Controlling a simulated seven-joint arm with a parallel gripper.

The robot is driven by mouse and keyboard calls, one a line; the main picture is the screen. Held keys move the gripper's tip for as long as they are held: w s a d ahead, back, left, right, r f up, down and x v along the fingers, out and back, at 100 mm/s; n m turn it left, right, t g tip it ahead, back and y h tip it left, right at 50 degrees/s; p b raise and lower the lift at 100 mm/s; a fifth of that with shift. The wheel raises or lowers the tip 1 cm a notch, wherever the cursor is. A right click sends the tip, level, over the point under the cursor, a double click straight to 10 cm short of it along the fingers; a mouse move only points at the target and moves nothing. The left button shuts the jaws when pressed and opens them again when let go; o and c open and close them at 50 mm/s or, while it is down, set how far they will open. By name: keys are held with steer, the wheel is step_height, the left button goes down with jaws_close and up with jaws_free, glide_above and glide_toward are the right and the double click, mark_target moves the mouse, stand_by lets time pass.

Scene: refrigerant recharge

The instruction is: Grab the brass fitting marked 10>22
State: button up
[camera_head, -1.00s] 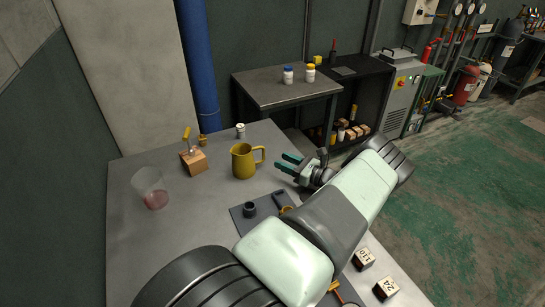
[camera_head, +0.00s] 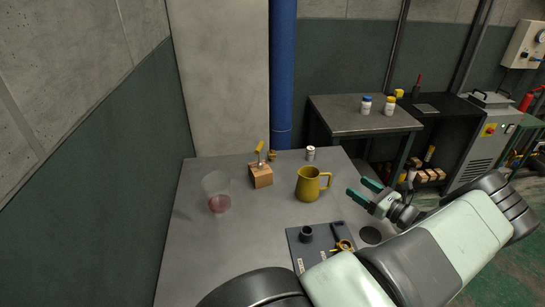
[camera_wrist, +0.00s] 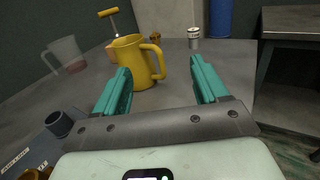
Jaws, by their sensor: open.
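A brass-coloured piece (camera_head: 345,245) lies on the right part of a dark mat (camera_head: 309,232); it shows partly at the lower left edge of the wrist view (camera_wrist: 38,172). Another small brass-coloured piece (camera_head: 272,155) stands at the back of the table behind a wooden block; it also shows beyond the mug in the wrist view (camera_wrist: 154,37). I cannot read a 10>22 mark on either. My gripper (camera_head: 362,189) is open and empty, right of the yellow mug (camera_head: 308,185). Its teal fingers (camera_wrist: 160,72) point toward the back of the table.
A dark ring-shaped part (camera_head: 305,233) sits on the mat. The wooden block (camera_head: 261,176) carries a yellow-handled tool. A clear cup with reddish contents (camera_head: 217,192) stands left, a small white can (camera_head: 310,153) at the back. A side table (camera_head: 345,117) holds two bottles. The table's left front is clear.

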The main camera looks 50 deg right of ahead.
step_height(320, 180, up, 9)
steer(key=m+g, duration=0.1)
steer(key=g, duration=0.6)
glide_above(272, 151)
steer(key=s+a, duration=0.2)
steer(key=s, duration=0.1)
steer(key=f, duration=0.4)
steer(key=d+f, duration=0.1)
steer(key=f, duration=0.4)
steer(key=w+f, duration=0.1)
steer(key=f, duration=0.3)
steer(key=shift+d+f, duration=0.15)
steer(key=shift+w+d+f, duration=0.2)
steer(key=shift+w+f, duration=0.1)
steer(key=shift+w, duration=0.25)
steer(key=shift+c, duration=0.2)
